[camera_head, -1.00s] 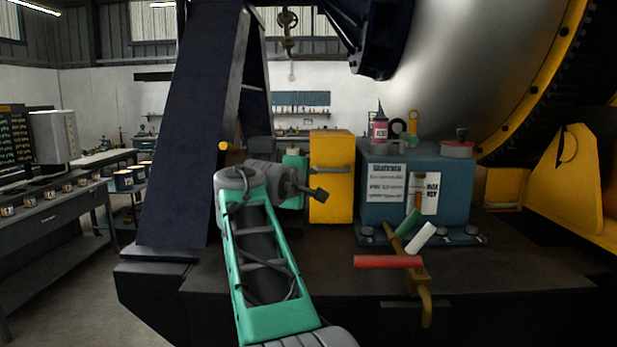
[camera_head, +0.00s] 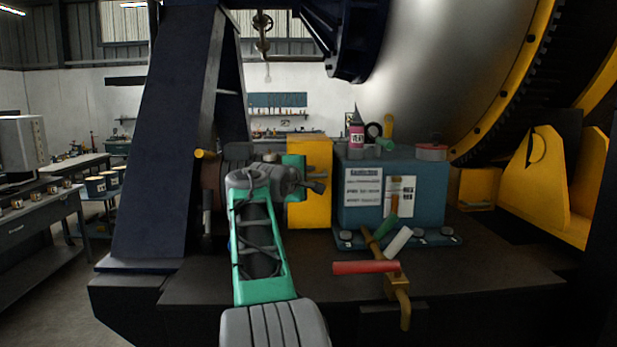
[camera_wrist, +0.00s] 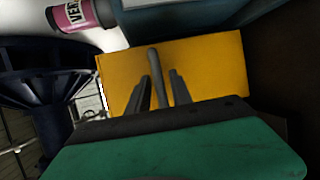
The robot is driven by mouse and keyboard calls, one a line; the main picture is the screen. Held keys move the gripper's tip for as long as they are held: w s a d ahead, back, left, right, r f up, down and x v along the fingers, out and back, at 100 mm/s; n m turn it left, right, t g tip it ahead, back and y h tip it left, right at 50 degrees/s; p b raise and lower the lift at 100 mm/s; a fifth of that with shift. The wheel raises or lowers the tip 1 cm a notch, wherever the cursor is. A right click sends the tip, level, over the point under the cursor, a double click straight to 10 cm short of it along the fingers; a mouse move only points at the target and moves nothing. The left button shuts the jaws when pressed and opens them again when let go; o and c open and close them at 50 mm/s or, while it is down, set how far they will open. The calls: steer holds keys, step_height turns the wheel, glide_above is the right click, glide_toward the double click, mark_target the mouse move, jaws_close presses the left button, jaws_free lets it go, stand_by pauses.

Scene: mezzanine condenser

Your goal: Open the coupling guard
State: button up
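The coupling guard appears to be the yellow box (camera_head: 309,213) left of the blue unit; its yellow face fills the middle of the wrist view (camera_wrist: 215,70). A grey bar handle (camera_wrist: 153,62) stands out from that face. My gripper (camera_head: 320,184) is in front of the guard at handle height. In the wrist view, my gripper's fingers (camera_wrist: 158,92) are apart, one on each side of the handle, with small gaps visible. I cannot tell how deep the handle sits between them. The guard looks closed.
The blue unit (camera_head: 427,192) stands right of the guard, with a pink-labelled bottle (camera_head: 356,138) on top. A red-handled valve or lever (camera_head: 366,267) sticks out in front of the bench. A dark blue slanted column (camera_head: 165,150) stands left of my arm.

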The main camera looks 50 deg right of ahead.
jaws_close()
steer(key=shift+f, duration=0.1)
stand_by(1.0)
